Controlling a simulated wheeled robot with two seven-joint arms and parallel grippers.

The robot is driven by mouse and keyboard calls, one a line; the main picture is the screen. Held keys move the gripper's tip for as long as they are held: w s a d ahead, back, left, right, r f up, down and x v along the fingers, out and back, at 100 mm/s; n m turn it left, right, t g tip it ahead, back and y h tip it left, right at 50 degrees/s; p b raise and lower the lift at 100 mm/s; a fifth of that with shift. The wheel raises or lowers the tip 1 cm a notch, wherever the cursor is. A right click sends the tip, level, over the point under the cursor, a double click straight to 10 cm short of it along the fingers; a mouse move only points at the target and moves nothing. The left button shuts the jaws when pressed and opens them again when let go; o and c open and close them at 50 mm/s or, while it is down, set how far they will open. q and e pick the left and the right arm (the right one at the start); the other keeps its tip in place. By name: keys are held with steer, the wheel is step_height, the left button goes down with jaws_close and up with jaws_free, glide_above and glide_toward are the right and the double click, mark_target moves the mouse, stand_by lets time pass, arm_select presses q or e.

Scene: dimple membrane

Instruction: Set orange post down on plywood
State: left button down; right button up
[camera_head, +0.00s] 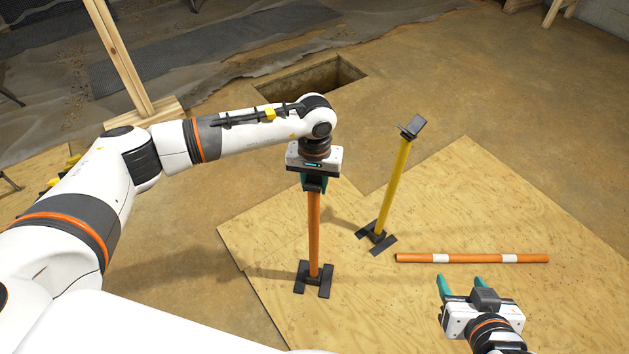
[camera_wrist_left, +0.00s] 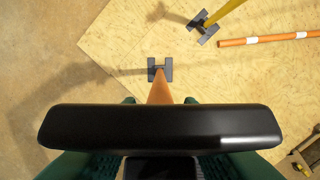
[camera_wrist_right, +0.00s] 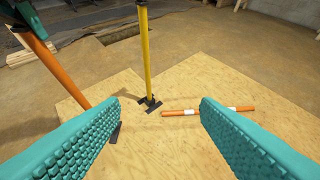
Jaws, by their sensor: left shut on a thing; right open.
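The orange post (camera_head: 314,235) is upright in the head view, with a black H-shaped foot at its lower end over the plywood (camera_head: 450,200). My left gripper (camera_head: 315,183) is shut on the post near its top. In the left wrist view the post (camera_wrist_left: 160,92) runs down to its foot, behind a black top piece (camera_wrist_left: 160,127). I cannot tell whether the foot touches the plywood. My right gripper (camera_head: 461,284) is open and empty, low at the right; its teal fingers frame the right wrist view, where the orange post (camera_wrist_right: 62,75) shows at the left.
A yellow post (camera_head: 393,185) with a black foot stands on the plywood, right of the orange post. An orange and white bar (camera_head: 475,258) lies flat on the plywood. A square pit (camera_head: 312,78) opens in the floor behind. A wooden stand (camera_head: 125,65) is at upper left.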

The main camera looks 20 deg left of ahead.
arm_select(q)
steer(key=shift+f, duration=0.15)
arm_select(e)
steer(key=shift+w+a+r+t+y, duration=0.15)
steer(key=shift+w+a+r+t, duration=0.05)
steer(key=shift+w+r+t, duration=0.25)
steer(key=shift+w+a+r+t+y, duration=0.15)
steer(key=shift+w+a+r+t, duration=0.05)
steer(key=shift+w+r+t, duration=0.2)
stand_by(0.8)
arm_select(q)
steer(key=c, duration=0.9)
jaws_free()
steer(key=shift+c, duration=0.2)
steer(key=shift+f+b, duration=0.2)
steer(key=shift+b, duration=0.1)
steer(key=shift+r, duration=0.15)
step_height(320, 180, up, 12)
steer(key=shift+p, duration=1.25)
arm_select(e)
steer(key=s+d+f+g+h, duration=0.1)
steer(key=s+d+f+g, duration=0.2)
steer(key=s+f+g, duration=0.2)
steer(key=s+g, duration=0.1)
steer(key=s, duration=0.2)
steer(key=shift+s+d+f+h, duration=0.2)
steer(key=shift+s+h, duration=0.1)
steer(key=shift+h, duration=0.1)
